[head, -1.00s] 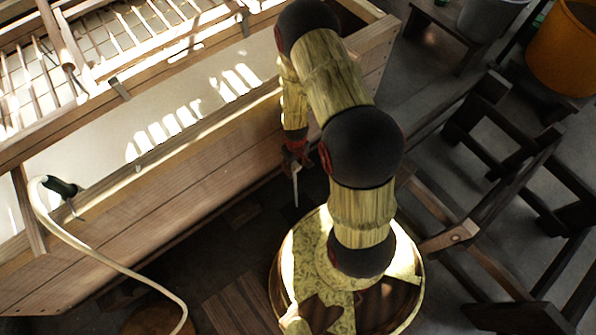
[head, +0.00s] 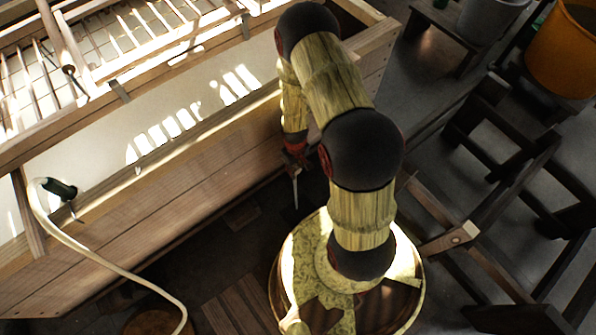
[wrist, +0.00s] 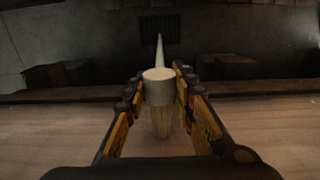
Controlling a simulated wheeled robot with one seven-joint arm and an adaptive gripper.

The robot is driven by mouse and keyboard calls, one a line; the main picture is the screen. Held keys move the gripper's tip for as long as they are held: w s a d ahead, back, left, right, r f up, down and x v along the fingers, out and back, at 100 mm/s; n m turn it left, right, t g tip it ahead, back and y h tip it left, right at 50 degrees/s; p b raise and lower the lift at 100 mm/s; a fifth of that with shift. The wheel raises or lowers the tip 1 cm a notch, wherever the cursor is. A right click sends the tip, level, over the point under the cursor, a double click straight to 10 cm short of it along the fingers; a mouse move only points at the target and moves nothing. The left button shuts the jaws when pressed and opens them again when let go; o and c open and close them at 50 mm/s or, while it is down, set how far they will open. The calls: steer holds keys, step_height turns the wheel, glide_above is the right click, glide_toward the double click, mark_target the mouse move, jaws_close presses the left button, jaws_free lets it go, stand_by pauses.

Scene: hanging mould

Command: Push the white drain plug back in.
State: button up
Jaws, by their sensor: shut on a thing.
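The white drain plug (wrist: 158,88) shows in the wrist view as a short pale cylinder with a round end face. It is between the fingers of my gripper (wrist: 157,92), which is shut on it. A tan, streaked part lies below the white piece in the picture, in front of the wooden vat wall (wrist: 60,135). A thin pale streak (wrist: 160,50) runs beyond the plug; I cannot tell whether it is water. In the head view my gripper (head: 296,160) is small beside the vat's outer side, and the plug cannot be made out. Its seating is hidden.
The long wooden vat (head: 150,225) fills the left, with a pale hose (head: 100,256) hanging over its edge. A dark grate (wrist: 159,28) lies on the floor. Dark wooden stands (head: 500,150) and an orange bucket (head: 565,55) are at the right.

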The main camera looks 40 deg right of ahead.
jaws_close()
